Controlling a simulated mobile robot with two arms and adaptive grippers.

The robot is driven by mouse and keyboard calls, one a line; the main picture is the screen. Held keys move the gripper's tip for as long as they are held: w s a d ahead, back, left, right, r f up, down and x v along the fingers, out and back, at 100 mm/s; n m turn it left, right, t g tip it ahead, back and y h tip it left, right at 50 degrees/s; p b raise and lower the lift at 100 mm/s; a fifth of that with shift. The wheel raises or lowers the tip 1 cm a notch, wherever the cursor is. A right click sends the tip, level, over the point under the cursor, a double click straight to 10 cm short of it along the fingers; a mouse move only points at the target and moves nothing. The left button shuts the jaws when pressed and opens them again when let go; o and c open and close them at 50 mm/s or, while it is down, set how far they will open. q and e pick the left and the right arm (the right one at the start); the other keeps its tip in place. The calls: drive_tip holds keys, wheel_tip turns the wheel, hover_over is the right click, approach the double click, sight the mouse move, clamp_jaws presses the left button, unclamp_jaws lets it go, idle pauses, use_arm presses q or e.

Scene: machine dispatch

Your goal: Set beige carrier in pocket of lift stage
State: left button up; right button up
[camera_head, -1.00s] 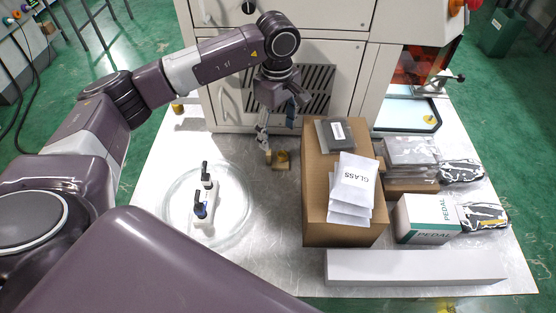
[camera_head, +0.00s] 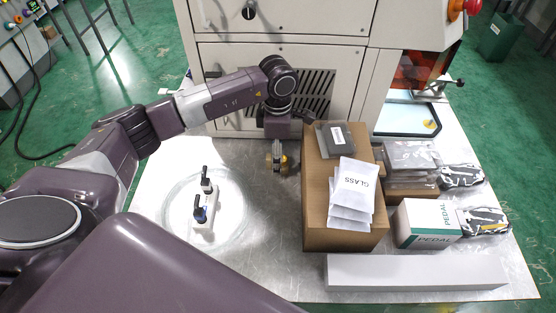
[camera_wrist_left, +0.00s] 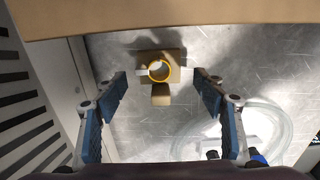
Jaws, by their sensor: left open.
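The beige carrier (camera_wrist_left: 174,57), a small block with a yellow ring on it and a beige tab (camera_wrist_left: 161,94) at its near side, sits on the metal table. In the head view the carrier (camera_head: 284,167) is partly hidden by my left gripper (camera_head: 277,155). In the left wrist view, my left gripper (camera_wrist_left: 162,85) is open, its fingers on either side of the carrier with clear gaps and nothing held. A pale platform (camera_head: 405,120) in a dark frame at the machine opening may be the lift stage; its pocket cannot be made out. My right gripper is not in view.
A cardboard box (camera_head: 345,237) with GLASS packets (camera_head: 355,185) stands just right of the carrier. The machine front (camera_head: 285,55) is behind. A PEDAL box (camera_head: 427,222) stands at the right.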

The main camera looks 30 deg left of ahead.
use_arm(q)
drive_tip(key=shift+f, duration=1.05)
drive_tip(key=c, duration=1.3)
drive_tip(key=shift+c, duration=0.8)
drive_tip(key=shift+w+r, duration=0.1)
drive_tip(key=shift+r, duration=0.05)
